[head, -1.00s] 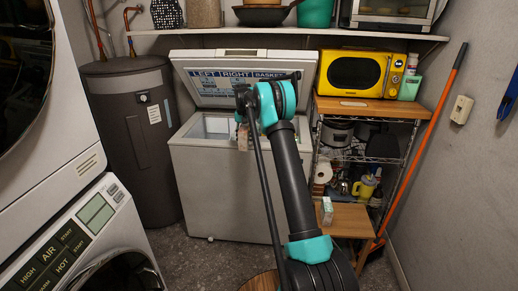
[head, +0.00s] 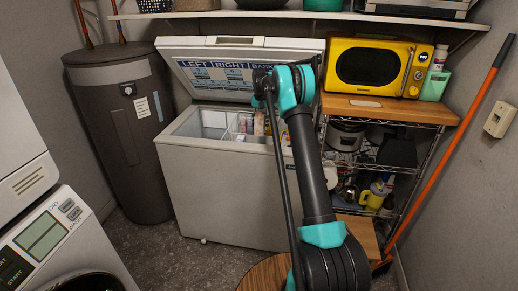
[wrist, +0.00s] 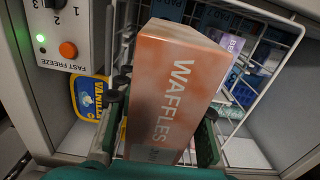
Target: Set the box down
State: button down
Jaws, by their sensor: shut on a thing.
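A peach-coloured box marked WAFFLES (wrist: 170,90) fills the middle of the wrist view. My gripper (wrist: 162,125) is shut on it, with a finger on each side. In the head view the box seems to be the small peach shape (head: 259,123) at the right part of the open chest freezer (head: 225,195). My arm hides most of the gripper there. A white wire basket (wrist: 285,25) lies behind and beside the box in the wrist view. The underside of the box is hidden, so I cannot tell whether it touches anything.
Packages (wrist: 228,50) lie in the basket. A yellow-and-blue vanilla tub (wrist: 88,98) is left of the box, below the FAST FREEZE panel (wrist: 62,38). The freezer lid (head: 235,70) stands open, labelled left, right and basket. The freezer's left compartment (head: 205,122) looks mostly empty.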

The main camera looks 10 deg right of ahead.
notch_tip(320, 180, down, 17)
jog(key=shift+f, duration=0.2)
dwell(0.3)
jog(key=c, duration=1)
grip_release()
jog(key=shift+f, duration=0.15)
jog(key=shift+o, duration=0.2)
